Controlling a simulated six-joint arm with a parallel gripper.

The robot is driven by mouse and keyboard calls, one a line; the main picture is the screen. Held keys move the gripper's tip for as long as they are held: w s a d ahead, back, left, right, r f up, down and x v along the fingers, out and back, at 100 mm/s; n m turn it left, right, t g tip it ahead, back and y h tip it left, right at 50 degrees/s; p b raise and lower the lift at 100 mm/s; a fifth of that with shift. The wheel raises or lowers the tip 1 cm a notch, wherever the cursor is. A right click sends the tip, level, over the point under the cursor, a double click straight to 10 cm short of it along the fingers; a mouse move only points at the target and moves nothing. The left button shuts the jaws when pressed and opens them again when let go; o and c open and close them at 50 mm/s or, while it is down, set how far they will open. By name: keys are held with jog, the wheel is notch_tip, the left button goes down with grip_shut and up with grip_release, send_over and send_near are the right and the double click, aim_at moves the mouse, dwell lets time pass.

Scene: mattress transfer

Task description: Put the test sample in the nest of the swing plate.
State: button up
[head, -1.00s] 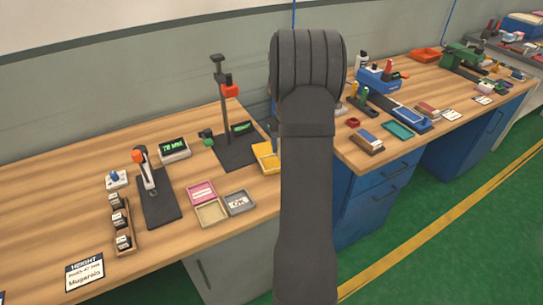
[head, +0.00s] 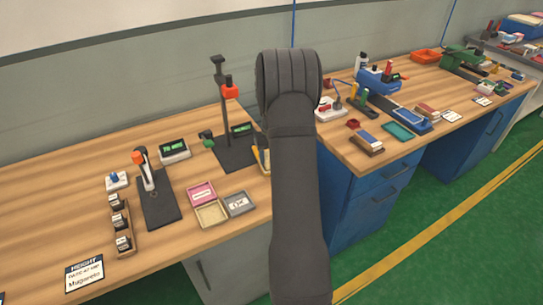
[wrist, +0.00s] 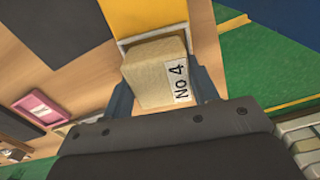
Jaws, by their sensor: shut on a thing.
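The test sample (wrist: 156,72), a tan block with a white label reading "No 4", is between the fingers of my gripper (wrist: 165,95) in the wrist view. My gripper is shut on it. Beyond the sample, a yellow piece (wrist: 150,17) with a pale edge lies close to the sample's far end; I cannot tell whether they touch. In the head view my arm hides the gripper and sample, and a yellow piece (head: 262,158) shows partly beside it. I cannot make out the swing plate's nest for certain.
A black stand (head: 222,120) with a red-orange head stands left of my arm. Pink (head: 201,193), tan (head: 211,213) and grey (head: 238,203) trays lie near the front edge. A white device (head: 330,111) stands right of my arm. The bench's left part has bare wood.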

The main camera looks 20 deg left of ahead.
jog(key=o, duration=1)
jog(key=shift+f, duration=0.1)
notch_tip(320, 180, up, 12)
jog(key=shift+r, duration=0.15)
notch_tip(320, 180, down, 13)
jog(key=shift+r, duration=2.4)
